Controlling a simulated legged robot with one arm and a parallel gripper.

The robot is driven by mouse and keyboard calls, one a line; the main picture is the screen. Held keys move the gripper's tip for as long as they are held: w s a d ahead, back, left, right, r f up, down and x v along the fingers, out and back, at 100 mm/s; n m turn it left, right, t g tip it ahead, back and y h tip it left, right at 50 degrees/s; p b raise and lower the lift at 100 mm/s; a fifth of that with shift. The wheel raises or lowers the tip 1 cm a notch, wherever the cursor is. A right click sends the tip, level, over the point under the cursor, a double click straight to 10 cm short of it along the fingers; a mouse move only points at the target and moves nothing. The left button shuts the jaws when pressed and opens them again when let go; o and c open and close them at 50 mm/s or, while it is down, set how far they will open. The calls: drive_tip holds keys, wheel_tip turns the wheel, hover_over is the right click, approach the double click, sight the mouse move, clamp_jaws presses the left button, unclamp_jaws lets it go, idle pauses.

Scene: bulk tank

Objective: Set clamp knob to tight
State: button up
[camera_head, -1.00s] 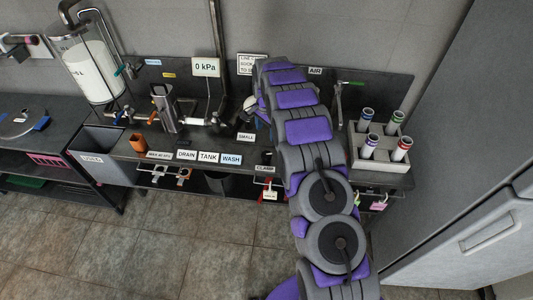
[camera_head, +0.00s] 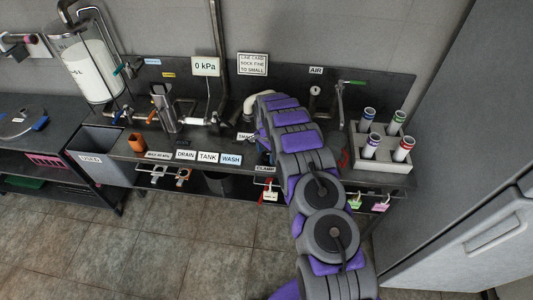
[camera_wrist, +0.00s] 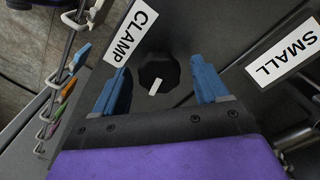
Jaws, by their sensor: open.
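The clamp knob (camera_wrist: 158,74) is a dark, many-sided knob with a white mark on it, seen in the wrist view beside the CLAMP label (camera_wrist: 134,33). My gripper (camera_wrist: 160,88) is open, with one blue finger on each side of the knob in that view. The white mark lies between the fingers, slanting up to the right. I cannot tell whether the fingers touch the knob. In the head view the CLAMP label (camera_head: 265,168) shows at the bench's front edge, left of my arm. The knob is hidden there by my arm.
A SMALL label (camera_wrist: 284,54) lies to the right in the wrist view. Clips (camera_wrist: 62,95) hang on a rail at the left. In the head view, a rack of capped tubes (camera_head: 383,148) stands right of my arm, and a grey cabinet (camera_head: 460,150) stands farther right.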

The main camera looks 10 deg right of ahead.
drive_tip(key=c, duration=1.1)
drive_tip(key=shift+o, duration=0.2)
drive_tip(key=shift+r+n, duration=0.1)
drive_tip(key=shift+n, duration=0.2)
drive_tip(key=n+p, duration=0.2)
drive_tip(key=n, duration=0.4)
drive_tip(key=shift+r, duration=0.1)
drive_tip(key=n+p, duration=0.2)
drive_tip(key=n, duration=0.4)
drive_tip(key=shift+w, duration=0.15)
drive_tip(key=shift+n, duration=0.4)
